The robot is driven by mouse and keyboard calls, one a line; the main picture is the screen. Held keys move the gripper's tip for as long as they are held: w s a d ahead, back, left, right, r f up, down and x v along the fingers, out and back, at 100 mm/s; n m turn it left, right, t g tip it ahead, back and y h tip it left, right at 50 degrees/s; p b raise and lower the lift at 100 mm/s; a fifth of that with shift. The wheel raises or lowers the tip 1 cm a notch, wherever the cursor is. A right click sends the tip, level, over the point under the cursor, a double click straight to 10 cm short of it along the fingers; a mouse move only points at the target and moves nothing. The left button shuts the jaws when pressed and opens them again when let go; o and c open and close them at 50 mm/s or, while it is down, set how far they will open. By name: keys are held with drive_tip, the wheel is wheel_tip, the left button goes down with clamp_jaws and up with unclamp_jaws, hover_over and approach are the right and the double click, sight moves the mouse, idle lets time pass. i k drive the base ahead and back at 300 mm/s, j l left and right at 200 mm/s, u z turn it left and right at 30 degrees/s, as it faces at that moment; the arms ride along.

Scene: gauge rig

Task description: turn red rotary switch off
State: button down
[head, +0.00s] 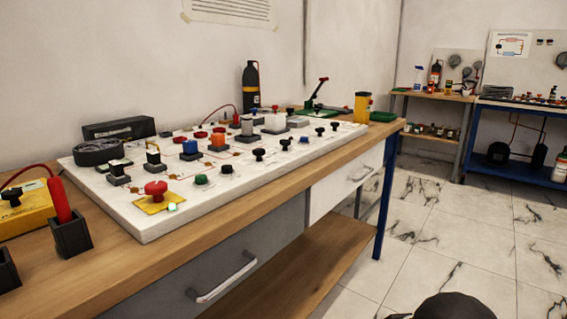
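A red knob (156,189) stands on a yellow plate near the front left of the white board (150,228). A small lamp (172,207) beside it glows green. Several smaller red round parts sit farther back on the board, one of them a flat red cap (201,135). I cannot tell for certain which red part is the rotary switch, or the turn position of any knob. My gripper is not in view.
The board lies on a wooden workbench (285,218) with drawers. A red probe in a black holder (71,235) and a yellow meter (24,208) stand at the left. A black bottle (251,88) stands behind. Tiled floor (455,235) is clear at the right.

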sight(157, 189)
drive_tip(key=u, duration=1.4)
